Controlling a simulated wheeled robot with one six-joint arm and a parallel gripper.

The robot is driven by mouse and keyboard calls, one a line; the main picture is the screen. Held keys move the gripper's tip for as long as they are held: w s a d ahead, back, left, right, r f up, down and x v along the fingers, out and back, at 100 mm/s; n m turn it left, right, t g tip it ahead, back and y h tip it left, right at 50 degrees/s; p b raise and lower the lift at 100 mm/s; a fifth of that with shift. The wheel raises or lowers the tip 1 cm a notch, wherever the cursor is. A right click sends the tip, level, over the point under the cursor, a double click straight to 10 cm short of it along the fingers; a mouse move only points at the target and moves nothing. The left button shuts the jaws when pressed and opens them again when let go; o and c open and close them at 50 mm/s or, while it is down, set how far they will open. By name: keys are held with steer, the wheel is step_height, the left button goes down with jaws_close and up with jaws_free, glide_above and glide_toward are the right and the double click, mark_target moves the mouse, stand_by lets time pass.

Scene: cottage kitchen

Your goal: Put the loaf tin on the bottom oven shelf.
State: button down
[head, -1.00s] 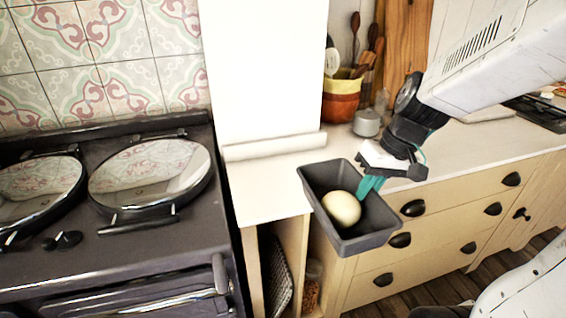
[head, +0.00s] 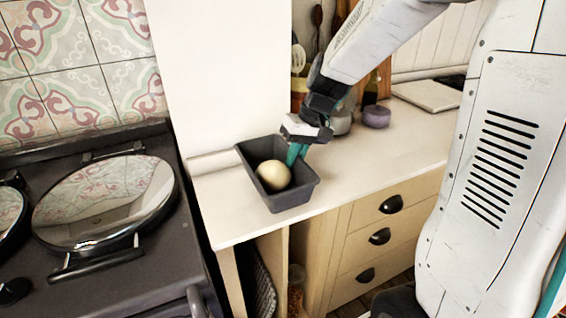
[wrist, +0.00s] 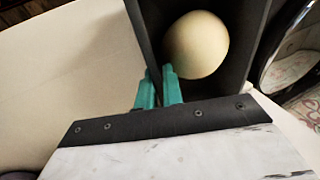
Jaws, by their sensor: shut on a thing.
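The dark grey loaf tin (head: 300,192) holds a pale round dough ball. My gripper (head: 296,152) is shut on the tin's wall on its right side in the head view. In the wrist view the teal fingertips (wrist: 158,84) pinch the wall of the loaf tin (wrist: 238,82), one finger on each side. The tin is upright, at or just above the cream worktop; I cannot tell if it touches. The dark range cooker (head: 30,272) is at the left, with a front handle at its lower right. The bottom oven shelf is not in view.
The dough ball (head: 273,175) lies in the tin. A round shiny hob lid (head: 105,200) is on the cooker. A purple pot (head: 377,115) stands behind my gripper. Drawers (head: 385,235) are below.

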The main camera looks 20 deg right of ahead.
mark_target(286, 156)
steer(key=w, duration=0.4)
steer(key=shift+a+f, duration=0.2)
steer(key=shift+a, duration=0.2)
steer(key=shift+w+f, duration=0.2)
steer(key=shift+f, duration=1.55)
steer(key=c, duration=1.5)
jaws_free()
steer(key=shift+s, duration=0.1)
steer(key=shift+c, duration=0.2)
